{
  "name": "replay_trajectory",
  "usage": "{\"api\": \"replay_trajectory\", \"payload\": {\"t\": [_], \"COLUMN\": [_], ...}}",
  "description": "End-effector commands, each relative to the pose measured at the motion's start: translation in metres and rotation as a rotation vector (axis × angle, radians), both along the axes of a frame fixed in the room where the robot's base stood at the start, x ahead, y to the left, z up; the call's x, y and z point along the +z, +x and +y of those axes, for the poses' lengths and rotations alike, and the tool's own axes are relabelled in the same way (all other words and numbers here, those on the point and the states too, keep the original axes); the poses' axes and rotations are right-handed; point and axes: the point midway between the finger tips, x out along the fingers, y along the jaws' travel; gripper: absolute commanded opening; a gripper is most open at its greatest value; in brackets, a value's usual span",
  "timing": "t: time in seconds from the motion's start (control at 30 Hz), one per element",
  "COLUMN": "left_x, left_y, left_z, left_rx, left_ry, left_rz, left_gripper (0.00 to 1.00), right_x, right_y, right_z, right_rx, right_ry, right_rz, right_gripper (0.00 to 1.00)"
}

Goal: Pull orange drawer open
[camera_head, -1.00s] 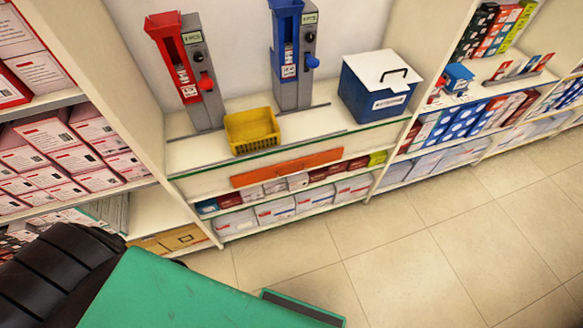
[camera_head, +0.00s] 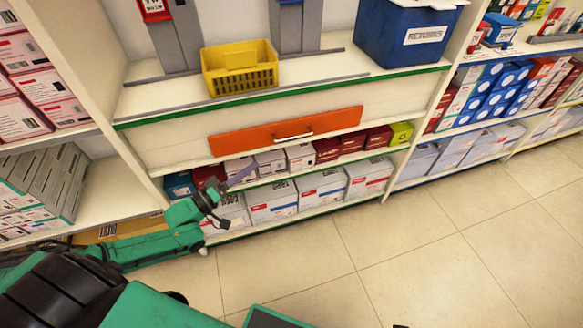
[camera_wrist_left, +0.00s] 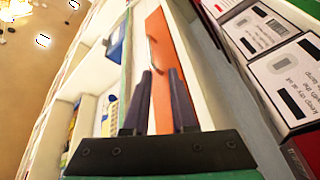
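The orange drawer (camera_head: 240,139) is a long flat front set below the white counter, and it looks shut, level with the front around it. My left gripper (camera_head: 245,173) is below and left of the handle, in front of the shelf boxes, apart from the drawer. In the left wrist view, my left gripper (camera_wrist_left: 160,72) has two dark fingers spread with an empty gap. The orange drawer (camera_wrist_left: 158,28) and its handle (camera_wrist_left: 153,52) show beyond the fingertips. My right gripper is not visible.
A yellow basket (camera_head: 238,82) and a blue bin (camera_head: 405,48) stand on the counter above the drawer. White and red boxes (camera_head: 270,203) fill the shelves below. A shelf upright (camera_head: 420,125) stands right of the drawer. The tiled floor (camera_head: 440,235) in front is clear.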

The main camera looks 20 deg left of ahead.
Motion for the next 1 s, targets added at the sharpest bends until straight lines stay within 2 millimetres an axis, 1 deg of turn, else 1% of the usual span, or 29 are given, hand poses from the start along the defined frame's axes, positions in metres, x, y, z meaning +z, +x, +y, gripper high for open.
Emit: {"api": "replay_trajectory", "payload": {"t": [0.03,0.13,0.23,0.37,0.6,0.7,0.8,1.0], "left_x": [-0.005,0.008,0.014,0.02,0.033,0.037,0.039,0.04], "left_y": [-0.002,-0.001,0.011,0.037,0.09,0.105,0.114,0.117], "left_z": [-0.003,-0.008,-0.015,-0.032,-0.066,-0.076,-0.081,-0.083], "left_rx": [-0.024,-0.042,-0.04,-0.04,-0.04,-0.039,-0.039,-0.039], "left_ry": [-0.046,-0.092,-0.093,-0.092,-0.089,-0.088,-0.087,-0.085], "left_rz": [-0.008,-0.013,-0.017,-0.02,-0.018,-0.016,-0.014,-0.013], "left_gripper": [0.25,0.25,0.25,0.25,0.25,0.25,0.25,0.25], "right_x": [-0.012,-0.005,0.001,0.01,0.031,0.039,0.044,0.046], "right_y": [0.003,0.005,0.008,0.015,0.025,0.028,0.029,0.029], "right_z": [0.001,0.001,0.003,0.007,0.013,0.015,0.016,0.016], "right_rx": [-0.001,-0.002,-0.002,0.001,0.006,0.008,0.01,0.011], "right_ry": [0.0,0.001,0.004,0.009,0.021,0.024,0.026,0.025], "right_rz": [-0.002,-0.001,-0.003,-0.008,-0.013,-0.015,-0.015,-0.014], "right_gripper": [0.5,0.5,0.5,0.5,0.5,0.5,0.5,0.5]}}
